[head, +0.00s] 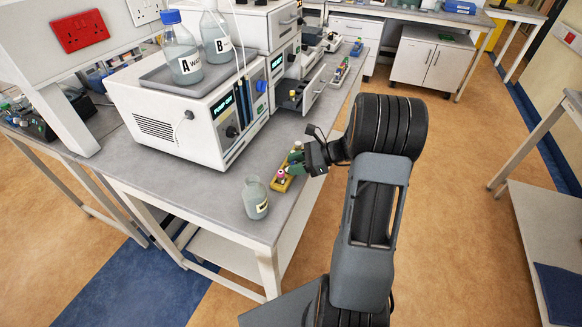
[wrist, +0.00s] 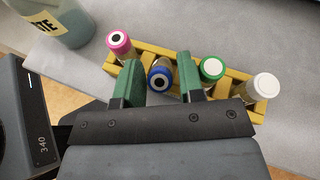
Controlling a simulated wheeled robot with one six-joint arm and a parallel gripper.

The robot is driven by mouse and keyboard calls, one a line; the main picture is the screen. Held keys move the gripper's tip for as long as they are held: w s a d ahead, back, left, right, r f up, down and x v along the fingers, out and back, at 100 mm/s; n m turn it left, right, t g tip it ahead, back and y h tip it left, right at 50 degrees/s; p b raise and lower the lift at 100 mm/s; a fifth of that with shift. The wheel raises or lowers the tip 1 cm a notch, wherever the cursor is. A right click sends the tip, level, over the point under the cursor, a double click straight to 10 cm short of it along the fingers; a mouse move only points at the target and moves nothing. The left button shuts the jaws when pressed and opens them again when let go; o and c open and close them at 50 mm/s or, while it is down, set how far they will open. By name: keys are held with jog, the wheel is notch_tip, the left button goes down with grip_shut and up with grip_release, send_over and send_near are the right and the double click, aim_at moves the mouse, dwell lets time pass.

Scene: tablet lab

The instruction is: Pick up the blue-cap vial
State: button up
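The blue-cap vial (wrist: 160,79) stands in a yellow rack (wrist: 148,47), between a pink-cap vial (wrist: 120,43) on its left and a green-cap vial (wrist: 211,70) on its right. A white-cap vial (wrist: 262,87) is at the rack's right end. My gripper (wrist: 158,72) is open above the rack, its two green fingers on either side of the blue cap. Gaps show between the cap and both fingers. The right finger is close to the green-cap vial. In the head view my gripper (head: 294,160) is over the rack (head: 281,184) near the bench edge; the blue cap cannot be made out there.
A labelled bottle (head: 255,198) stands on the bench left of the rack, and also shows in the wrist view (wrist: 62,22). Clear grey bench top (head: 215,178) lies around the rack.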

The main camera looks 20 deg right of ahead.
grip_shut()
jog(key=shift+r, duration=0.15)
jog(key=a+r+g+h+p, duration=0.25)
jog(key=r+p, duration=0.35)
jog(key=r, duration=1.4)
jog(key=n+g+h+p, duration=0.15)
jog(key=h+p, duration=0.25)
jog(key=p, duration=0.5)
send_over(295, 163)
jog(key=w+a, duration=0.1)
jog(key=a, duration=0.1)
notch_tip(295, 163, down, 12)
jog(key=shift+w, duration=0.15)
jog(key=shift+w+f+h+b, duration=0.1)
jog(key=shift+h+b, duration=0.15)
jog(key=shift+b, duration=0.1)
jog(key=shift+m, duration=0.25)
jog(key=shift+f+b, duration=2.85)
jog(key=shift+f, duration=0.45)
